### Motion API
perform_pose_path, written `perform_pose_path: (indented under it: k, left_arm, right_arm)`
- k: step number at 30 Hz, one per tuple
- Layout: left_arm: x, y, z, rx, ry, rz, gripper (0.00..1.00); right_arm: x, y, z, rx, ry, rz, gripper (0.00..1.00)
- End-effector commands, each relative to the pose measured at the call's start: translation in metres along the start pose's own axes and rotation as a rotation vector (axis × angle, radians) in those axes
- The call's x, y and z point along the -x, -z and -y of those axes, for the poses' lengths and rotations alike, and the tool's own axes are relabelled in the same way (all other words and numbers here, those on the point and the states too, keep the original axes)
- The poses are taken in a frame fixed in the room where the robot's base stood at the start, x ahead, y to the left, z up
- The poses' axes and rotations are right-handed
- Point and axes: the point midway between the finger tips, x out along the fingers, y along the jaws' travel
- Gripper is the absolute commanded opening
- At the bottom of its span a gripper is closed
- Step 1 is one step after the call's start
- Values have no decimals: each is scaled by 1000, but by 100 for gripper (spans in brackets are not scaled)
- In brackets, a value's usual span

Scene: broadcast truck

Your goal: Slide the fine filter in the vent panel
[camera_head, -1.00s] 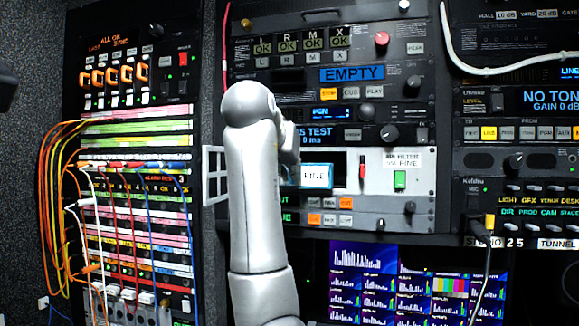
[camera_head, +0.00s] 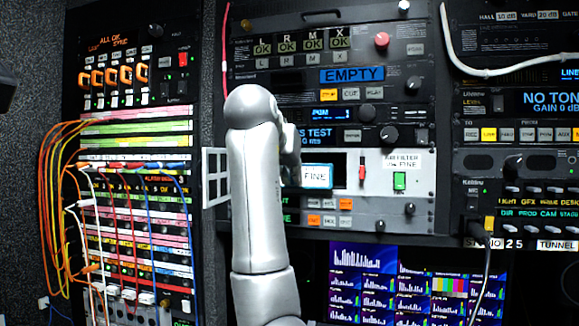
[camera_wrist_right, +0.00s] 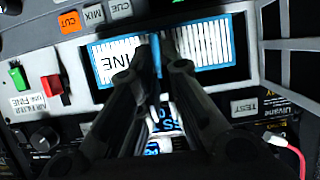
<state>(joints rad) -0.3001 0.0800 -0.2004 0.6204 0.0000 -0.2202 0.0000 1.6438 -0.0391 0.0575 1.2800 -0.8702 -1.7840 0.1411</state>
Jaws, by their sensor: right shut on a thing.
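The fine filter (camera_head: 317,177) has a blue frame and a white label reading FINE. In the right wrist view the filter (camera_wrist_right: 205,62) appears upside down, with white pleats and a blue rib across its middle. My right gripper (camera_wrist_right: 156,75) is shut on that rib. The filter is at the dark slot of the white vent panel (camera_head: 423,190); how deep it sits I cannot tell. The panel's label reads AIR FILTER use FINE. In the head view my right arm hides the gripper and the filter's left part. My left gripper is not in view.
A white grille door (camera_head: 214,178) stands open left of my arm. A red switch (camera_head: 362,172) and a green switch (camera_head: 400,180) sit right of the slot. Patch cables (camera_head: 65,185) hang at the left. Monitors (camera_head: 405,285) are below.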

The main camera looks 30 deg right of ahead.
Motion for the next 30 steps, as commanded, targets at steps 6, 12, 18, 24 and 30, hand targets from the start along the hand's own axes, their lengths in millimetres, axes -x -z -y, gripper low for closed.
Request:
perform_pose_path:
  k: [6,12,18,24,30]
  left_arm:
    - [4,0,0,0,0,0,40]
    - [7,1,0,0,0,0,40]
    - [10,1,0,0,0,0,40]
    - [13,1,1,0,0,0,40]
    - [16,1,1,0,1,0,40]
  right_arm:
    - [-5,3,0,0,-1,0,0]
    - [-10,4,0,1,-1,1,0]
    - [-14,6,0,1,-1,0,0]
    - [-19,8,0,0,-1,1,0]
    - [-24,10,0,-1,-1,1,0]
